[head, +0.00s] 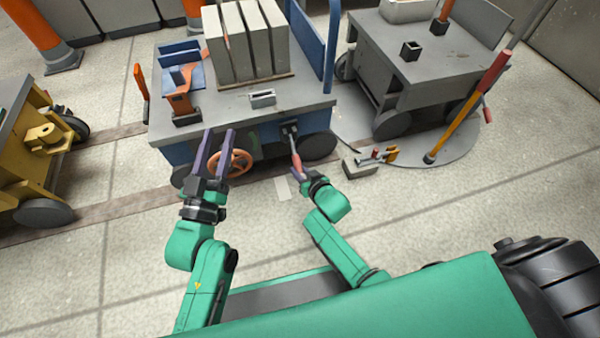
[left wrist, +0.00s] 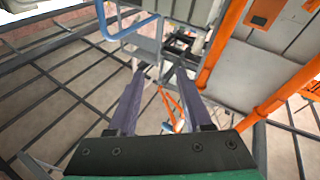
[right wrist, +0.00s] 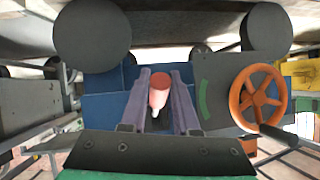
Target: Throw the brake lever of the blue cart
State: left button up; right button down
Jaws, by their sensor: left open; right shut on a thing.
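The blue cart (head: 262,112), with a grey top, stands ahead of me. A lever with a red grip (head: 297,160) sticks out from a dark bracket on its front side, towards the right. My right gripper (head: 300,172) is shut on this red grip, which also shows between the fingers in the right wrist view (right wrist: 159,90). The lever's base is mostly hidden there. My left gripper (head: 217,138) is open and empty, in front of the cart's left part beside the orange handwheel (head: 240,162). Its spread fingers also show in the left wrist view (left wrist: 158,75).
Grey slabs (head: 245,40) and an orange-and-blue device (head: 180,85) stand on the cart. A grey cart (head: 440,65) stands on a round plate at right, with a red-and-yellow bar (head: 465,115). A yellow cart (head: 35,150) is at left. Floor in front is mostly clear.

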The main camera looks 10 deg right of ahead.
pick_arm(q)
notch_tip(320, 180, up, 7)
jog(key=t, duration=0.2)
jog(key=shift+w+a+h, duration=0.3)
jog(key=shift+w+a, duration=0.05)
jog(key=shift+a, duration=0.05)
pick_arm(e)
jog(key=shift+w, duration=0.15)
pick_arm(q)
jog(key=shift+r, duration=0.1)
pick_arm(e)
jog(key=c, duration=0.8)
grip_release()
jog(key=shift+o, duration=0.7)
pick_arm(q)
jog(key=shift+w, duration=0.1)
